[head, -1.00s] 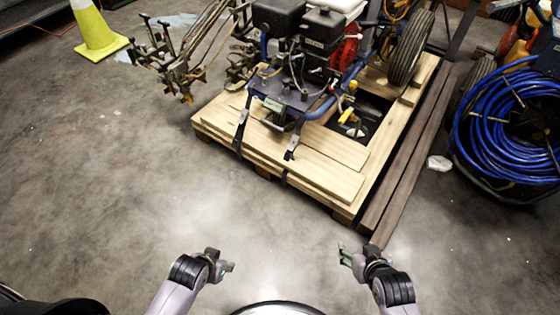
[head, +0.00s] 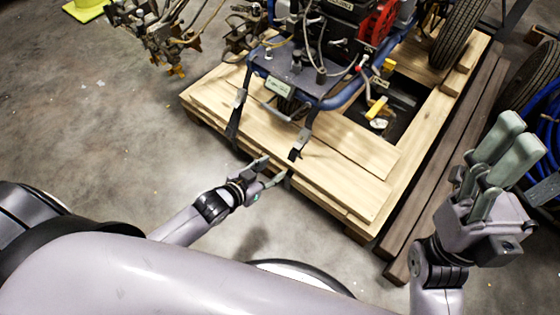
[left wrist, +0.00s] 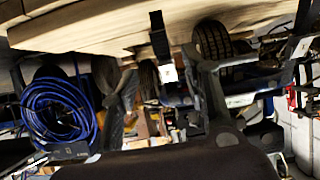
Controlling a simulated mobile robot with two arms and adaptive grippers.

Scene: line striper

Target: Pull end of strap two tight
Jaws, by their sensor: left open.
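Two dark straps run from the blue-framed line striper (head: 318,88) to the wooden pallet (head: 335,195). The left strap (head: 235,118) goes over the front edge. The right strap (head: 299,146) has a buckle on the boards, and a dark piece hangs at the edge near my left gripper (head: 268,172). No label tells which is strap two. My left gripper is open and empty, close to the pallet's front edge by the right strap; contact cannot be told. In the left wrist view a dark strap (left wrist: 159,38) hangs beside a finger. My right gripper (head: 510,145) is raised at the right, fingers close together.
Dark wooden beams (head: 455,165) lie along the pallet's right side. A coil of blue hose (head: 550,115) is at the right edge. The concrete floor at left is clear.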

